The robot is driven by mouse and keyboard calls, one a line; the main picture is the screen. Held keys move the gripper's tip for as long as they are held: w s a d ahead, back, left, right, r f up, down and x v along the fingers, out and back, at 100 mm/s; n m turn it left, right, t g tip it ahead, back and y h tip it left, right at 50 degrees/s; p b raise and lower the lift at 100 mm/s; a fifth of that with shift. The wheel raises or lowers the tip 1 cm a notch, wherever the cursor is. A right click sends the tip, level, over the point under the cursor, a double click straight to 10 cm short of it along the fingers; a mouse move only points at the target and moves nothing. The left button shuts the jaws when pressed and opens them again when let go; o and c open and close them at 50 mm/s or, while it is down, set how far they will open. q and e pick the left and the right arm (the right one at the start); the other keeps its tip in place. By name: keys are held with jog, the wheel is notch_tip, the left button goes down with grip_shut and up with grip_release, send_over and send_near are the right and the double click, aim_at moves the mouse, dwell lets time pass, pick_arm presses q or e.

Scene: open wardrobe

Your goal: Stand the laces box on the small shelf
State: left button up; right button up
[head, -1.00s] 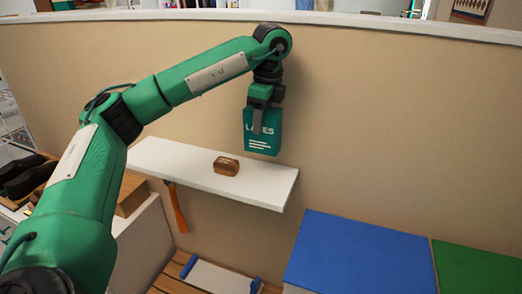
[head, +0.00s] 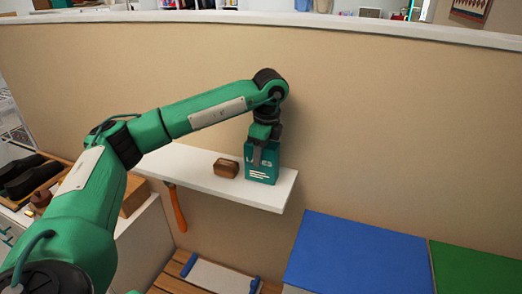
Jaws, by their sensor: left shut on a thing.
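The teal laces box (head: 264,169) is upright at the right part of the small white shelf (head: 226,190), and its bottom looks to be at the shelf's top. Whether it bears fully on the shelf I cannot tell. My left gripper (head: 259,152) points down from above and is shut on the box, with a finger over its front face that hides part of the lettering. A small brown block-like thing (head: 226,168) sits on the shelf just left of the box, with a narrow gap. My right gripper is not in view.
An orange-handled thing (head: 177,208) hangs under the shelf's left part. A blue surface (head: 360,258) and a green one (head: 470,268) lie lower right. A tray with dark shoes (head: 25,178) is at the left. The wall rises directly behind the shelf.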

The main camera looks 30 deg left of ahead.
pick_arm(q)
jog(key=shift+f, duration=0.15)
jog(key=o, duration=1)
jog(key=shift+o, duration=0.3)
jog(key=r, duration=0.1)
jog(key=r+b, duration=0.1)
jog(key=r, duration=0.1)
jog(key=r+b, duration=0.1)
jog(key=r, duration=0.1)
jog(key=shift+w+d, duration=0.1)
jog(key=shift+d, duration=0.2)
jog(key=shift+d+r, duration=0.25)
jog(key=shift+r, duration=1.6)
jog(key=shift+d+r, duration=0.2)
jog(key=shift+r, duration=1.6)
jog(key=shift+w, duration=0.1)
